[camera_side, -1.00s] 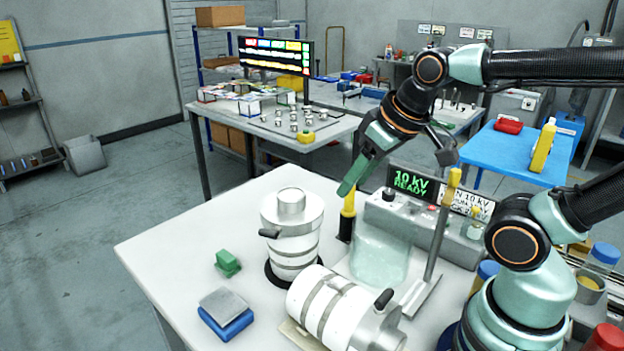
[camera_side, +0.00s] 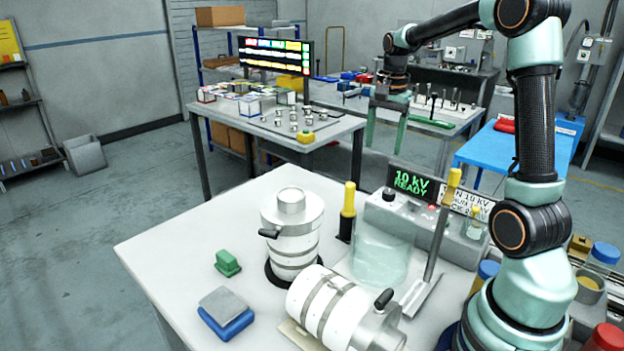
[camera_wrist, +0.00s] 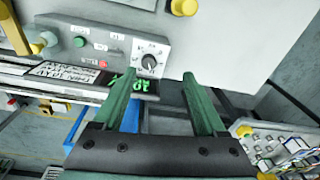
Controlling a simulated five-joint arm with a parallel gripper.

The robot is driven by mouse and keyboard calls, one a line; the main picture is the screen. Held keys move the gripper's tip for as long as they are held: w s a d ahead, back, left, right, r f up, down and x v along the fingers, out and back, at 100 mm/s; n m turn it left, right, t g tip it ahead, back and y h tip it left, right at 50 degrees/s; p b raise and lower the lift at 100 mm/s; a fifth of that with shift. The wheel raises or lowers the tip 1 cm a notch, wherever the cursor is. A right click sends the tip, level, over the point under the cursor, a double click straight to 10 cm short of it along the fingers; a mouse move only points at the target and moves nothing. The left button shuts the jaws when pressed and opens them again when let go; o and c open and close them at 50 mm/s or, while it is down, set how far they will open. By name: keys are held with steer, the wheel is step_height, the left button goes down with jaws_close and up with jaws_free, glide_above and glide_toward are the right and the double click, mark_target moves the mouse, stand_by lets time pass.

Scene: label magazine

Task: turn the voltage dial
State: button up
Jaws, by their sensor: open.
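The voltage dial (camera_wrist: 149,62) is a dark round knob with a light pointer mark on a grey control panel (camera_wrist: 100,42). In the side view the dial (camera_side: 388,194) shows small and dark at the left end of the grey box top, by the green "10 kV READY" display (camera_side: 412,182). My gripper (camera_side: 387,127) is open and empty, its green fingers pointing down, apart from the dial. In the wrist view my gripper (camera_wrist: 159,77) has its fingertips spread, with the dial between and just beyond them in the picture, nearer the left finger.
A yellow-handled tool (camera_side: 347,210) stands left of the box. A yellow-topped rod (camera_side: 440,235) rises in front of it. White banded cylinders, one upright (camera_side: 292,235) and one lying (camera_side: 335,308), occupy the white table. A blue table (camera_side: 520,150) stands behind.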

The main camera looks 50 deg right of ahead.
mark_target(390, 191)
steer(key=d+f+m, duration=0.3)
steer(key=d, duration=0.2)
steer(key=shift+g, duration=0.3)
steer(key=f, duration=1.2)
steer(key=shift+s+d, duration=0.15)
steer(key=shift+s, duration=0.25)
jaws_close()
